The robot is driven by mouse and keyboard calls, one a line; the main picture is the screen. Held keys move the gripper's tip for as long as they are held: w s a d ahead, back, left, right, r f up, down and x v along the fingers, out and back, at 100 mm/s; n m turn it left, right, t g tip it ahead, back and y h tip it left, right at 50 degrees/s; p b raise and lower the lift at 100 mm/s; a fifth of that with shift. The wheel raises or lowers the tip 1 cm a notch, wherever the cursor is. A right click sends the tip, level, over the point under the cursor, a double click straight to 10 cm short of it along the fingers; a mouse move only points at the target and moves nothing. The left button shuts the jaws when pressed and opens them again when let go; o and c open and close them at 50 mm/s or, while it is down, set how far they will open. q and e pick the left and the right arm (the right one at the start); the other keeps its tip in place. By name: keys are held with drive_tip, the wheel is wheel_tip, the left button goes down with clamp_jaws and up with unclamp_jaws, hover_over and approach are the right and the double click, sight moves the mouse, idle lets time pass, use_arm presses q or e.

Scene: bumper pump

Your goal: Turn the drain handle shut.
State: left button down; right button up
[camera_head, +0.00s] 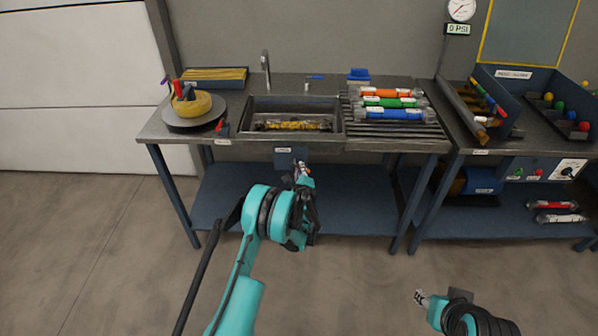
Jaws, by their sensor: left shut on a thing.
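My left arm reaches up to the front of the sink cabinet. My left gripper (301,174) is at the drain fitting just below the sink's front edge, shut on the drain handle. The handle is small and mostly hidden by the fingers, so its angle cannot be told. The sink (338,122) is a dark basin set in the grey counter, with a yellowish tube lying in it. My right gripper (421,297) is at the lower right, away from the counter. Its fingers are too small to tell open from shut.
A faucet (265,68) stands behind the sink. Orange, green and blue tubes (394,113) lie on the drainboard at right. A round turntable (194,120) with a yellow item is at left. A blue lower shelf (352,212) runs under the counter. The floor in front is clear.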

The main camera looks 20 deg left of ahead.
use_arm(q)
drive_tip(key=n, duration=0.1)
drive_tip(key=r+n+h, duration=0.1)
drive_tip(key=n, duration=0.3)
drive_tip(key=shift+d+r+h, duration=0.1)
drive_tip(key=shift+r+h, duration=0.15)
drive_tip(key=shift+h, duration=0.05)
idle(0.5)
drive_tip(key=c, duration=1.5)
unclamp_jaws()
drive_tip(key=v, duration=0.7)
drive_tip(key=shift+s, duration=0.25)
